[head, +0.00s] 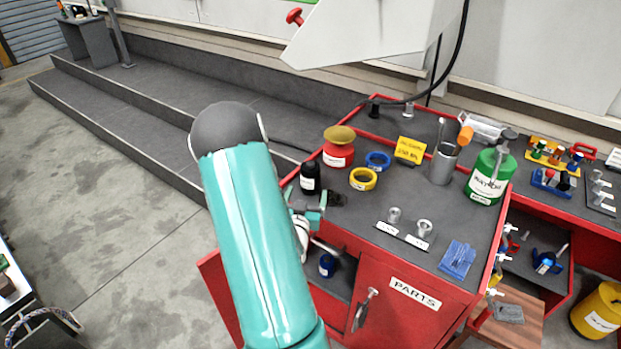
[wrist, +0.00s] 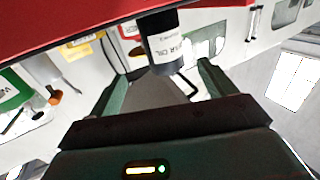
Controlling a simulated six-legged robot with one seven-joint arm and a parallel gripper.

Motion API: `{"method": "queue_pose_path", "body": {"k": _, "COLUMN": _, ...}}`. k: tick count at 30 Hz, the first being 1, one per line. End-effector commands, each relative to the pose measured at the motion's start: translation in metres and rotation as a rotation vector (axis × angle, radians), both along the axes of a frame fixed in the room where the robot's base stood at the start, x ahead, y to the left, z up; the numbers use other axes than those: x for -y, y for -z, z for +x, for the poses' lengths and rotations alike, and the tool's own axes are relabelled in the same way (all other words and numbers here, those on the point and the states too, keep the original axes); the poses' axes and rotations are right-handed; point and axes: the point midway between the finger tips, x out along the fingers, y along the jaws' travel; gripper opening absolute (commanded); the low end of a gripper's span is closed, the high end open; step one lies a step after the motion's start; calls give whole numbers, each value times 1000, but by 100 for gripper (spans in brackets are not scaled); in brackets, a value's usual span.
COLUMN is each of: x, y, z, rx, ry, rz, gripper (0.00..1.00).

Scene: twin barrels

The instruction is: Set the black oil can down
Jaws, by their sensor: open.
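The black oil can (head: 310,178) stands upright on the grey top of the red cart (head: 440,268), near its left edge. My gripper (head: 325,205) is in front of the can, low by the cart's edge, partly hidden by my teal arm. In the wrist view the can (wrist: 165,52), with a white label, shows upside down beyond the two fingers. My gripper (wrist: 160,78) is open there, with its fingers spread and nothing held between them. Whether a finger touches the can cannot be told.
A red pot with a tan lid (head: 339,147) stands just behind the can. Yellow tape (head: 363,179) and blue tape (head: 378,161) lie to its right. A green can (head: 489,178) and a metal cup (head: 443,163) stand farther right. The middle of the top is clear.

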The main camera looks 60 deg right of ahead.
Motion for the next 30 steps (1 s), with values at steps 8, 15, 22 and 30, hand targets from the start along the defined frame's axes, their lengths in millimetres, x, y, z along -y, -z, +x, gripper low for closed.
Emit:
{"method": "queue_pose_path", "body": {"k": 8, "x": 43, "y": 0, "z": 11, "rx": 0, "ry": 0, "rz": 1, "gripper": 83}}
{"method": "queue_pose_path", "body": {"k": 15, "x": 64, "y": 0, "z": 20, "rx": 0, "ry": 1, "rz": 0, "gripper": 83}}
{"method": "queue_pose_path", "body": {"k": 22, "x": 92, "y": 0, "z": 31, "rx": 0, "ry": 0, "rz": 1, "gripper": 83}}
{"method": "queue_pose_path", "body": {"k": 30, "x": 95, "y": 0, "z": 32, "rx": -1, "ry": -1, "rz": 2, "gripper": 81}}
